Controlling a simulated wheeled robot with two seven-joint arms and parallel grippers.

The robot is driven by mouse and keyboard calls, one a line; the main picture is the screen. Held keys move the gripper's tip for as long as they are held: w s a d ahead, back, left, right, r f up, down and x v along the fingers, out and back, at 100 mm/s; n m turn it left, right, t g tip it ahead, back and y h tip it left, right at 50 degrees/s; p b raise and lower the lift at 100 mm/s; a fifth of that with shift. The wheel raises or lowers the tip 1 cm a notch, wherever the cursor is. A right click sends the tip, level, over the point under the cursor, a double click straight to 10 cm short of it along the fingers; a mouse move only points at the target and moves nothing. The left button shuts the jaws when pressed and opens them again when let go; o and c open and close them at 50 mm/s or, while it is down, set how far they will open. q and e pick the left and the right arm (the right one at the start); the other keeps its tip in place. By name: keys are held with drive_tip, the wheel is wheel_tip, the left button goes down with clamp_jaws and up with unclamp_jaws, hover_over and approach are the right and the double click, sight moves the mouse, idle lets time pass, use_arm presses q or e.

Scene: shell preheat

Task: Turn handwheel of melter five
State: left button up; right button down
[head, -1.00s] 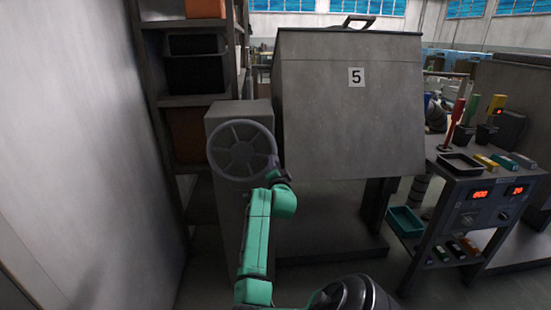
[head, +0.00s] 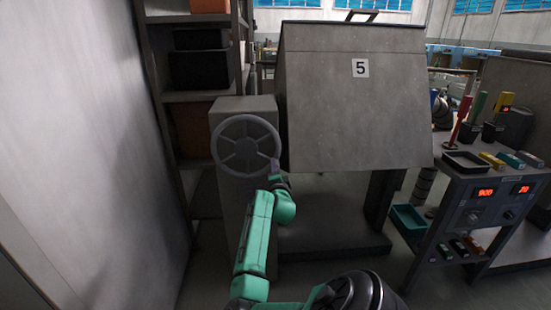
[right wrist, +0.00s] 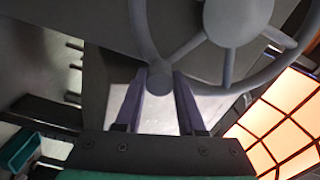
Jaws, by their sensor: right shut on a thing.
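Melter five (head: 355,110) is a big grey box with a "5" label on its slanted front. The grey spoked handwheel (head: 221,130) is on the front of a grey pedestal to its left. My right gripper (head: 276,165) is at the wheel's lower right rim. In the right wrist view, its two dark purple fingers (right wrist: 159,95) are shut on a round grey knob (right wrist: 158,78) at the handwheel's rim. The wheel's hub (right wrist: 238,20) and spokes show above it. My left gripper is not in view.
A dark shelf (head: 196,98) with bins stands behind the pedestal. A pale wall (head: 90,150) is close on the left. A control cart (head: 465,185) with lit red displays, a tray and coloured items stands on the right. A teal bin (head: 408,219) is below it.

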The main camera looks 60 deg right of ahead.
sight(277, 141)
drive_tip(key=c, duration=0.5)
unclamp_jaws()
drive_tip(key=shift+w+f, duration=0.1)
drive_tip(key=r, duration=0.6)
drive_tip(key=r+p, duration=0.1)
drive_tip(key=r, duration=0.2)
drive_tip(key=shift+s+d, duration=0.25)
drive_tip(key=shift+d, duration=0.15)
wheel_tip(277, 141, up, 11)
drive_tip(key=shift+w+a+p, duration=0.25)
drive_tip(key=shift+a+p, duration=0.15)
